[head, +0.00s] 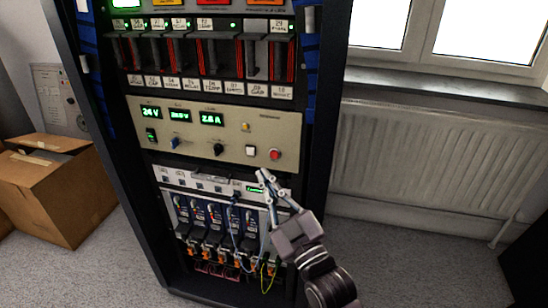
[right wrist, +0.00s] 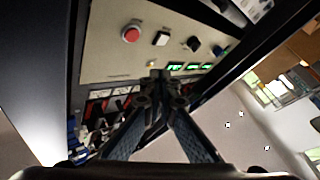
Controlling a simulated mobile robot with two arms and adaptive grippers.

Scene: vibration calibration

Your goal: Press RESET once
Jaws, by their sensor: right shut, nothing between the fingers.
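The rack holds a beige power panel (head: 208,118) with green readouts. At its lower right sit a white square button (head: 250,150) and a round red button (head: 274,154). No RESET label is legible, so I cannot tell which button is RESET. Both show in the right wrist view, the red button (right wrist: 131,33) to the left of the white one (right wrist: 161,39). My right gripper (head: 263,174) is shut and empty, its tips just below these buttons in the head view. In the right wrist view its tips (right wrist: 160,76) appear apart from both buttons. My left gripper is not in view.
A lighter strip (head: 205,180) with sockets and a small green display lies under the panel, above cabled modules (head: 215,228). A cardboard box (head: 60,185) stands on the floor at left. A radiator (head: 430,160) is on the right wall below the window.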

